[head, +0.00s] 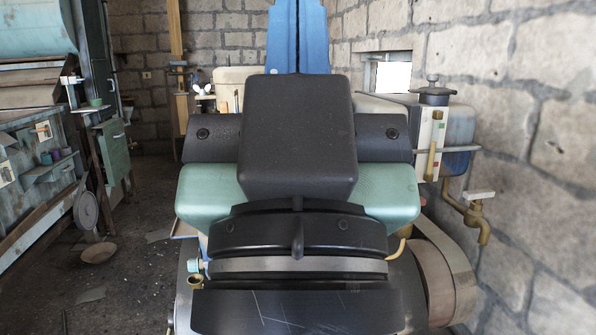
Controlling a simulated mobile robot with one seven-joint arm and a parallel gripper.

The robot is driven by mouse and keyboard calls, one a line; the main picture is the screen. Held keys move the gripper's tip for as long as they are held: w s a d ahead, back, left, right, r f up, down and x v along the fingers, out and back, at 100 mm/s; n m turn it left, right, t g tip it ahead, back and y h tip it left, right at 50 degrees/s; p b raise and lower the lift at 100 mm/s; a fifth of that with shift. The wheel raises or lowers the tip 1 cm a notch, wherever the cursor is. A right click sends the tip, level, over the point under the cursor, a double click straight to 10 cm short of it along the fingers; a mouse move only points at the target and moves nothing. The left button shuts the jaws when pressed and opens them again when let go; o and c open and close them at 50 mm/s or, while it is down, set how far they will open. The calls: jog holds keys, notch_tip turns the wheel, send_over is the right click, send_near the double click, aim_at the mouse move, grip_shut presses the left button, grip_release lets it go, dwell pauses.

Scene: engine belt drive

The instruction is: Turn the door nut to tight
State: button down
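I cannot make out the door nut in the head view, my only view. Large dark grey and black parts fill the middle of the picture and hide much of what lies behind them. My gripper does not show, so I cannot tell where it is relative to the nut or whether it holds anything.
A wide belt (460,270) runs around a drum at the lower right. A tank (460,125) with a brass tap (476,215) stands by the stone wall (550,160). A cluttered bench (35,180) is at left. A bowl (98,253) lies on the floor.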

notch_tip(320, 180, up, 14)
jog(key=p, duration=1.1)
jog(key=shift+p, duration=0.3)
